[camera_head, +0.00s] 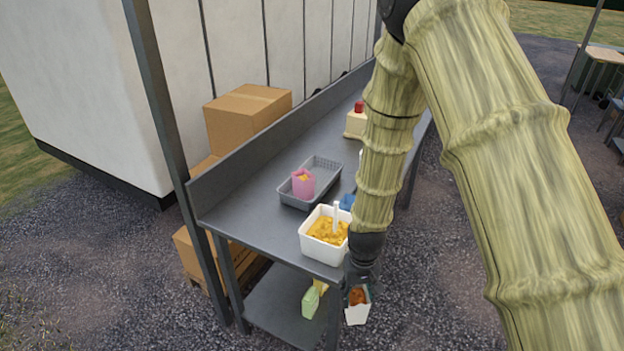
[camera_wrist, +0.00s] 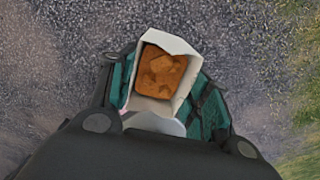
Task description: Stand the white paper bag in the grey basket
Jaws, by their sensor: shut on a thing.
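The white paper bag (camera_head: 357,313) is open at the top and filled with something orange-brown. My gripper (camera_head: 358,288) is shut on it and holds it off the front right corner of the table, over the gravel. In the wrist view the bag (camera_wrist: 163,75) sits between my two fingers (camera_wrist: 160,100), its filled mouth facing the camera. The grey basket (camera_head: 292,200) stands on the table behind the white tub. A pink bag (camera_head: 303,184) stands in the basket, and the rest of the basket looks empty.
A white tub (camera_head: 318,248) of yellow food with a white handle stands at the table's near end (camera_head: 215,213). A blue item (camera_head: 347,201) is partly hidden by my arm. A cream container with a red top (camera_head: 356,120) stands farther back. A green bag (camera_head: 311,302) is on the lower shelf.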

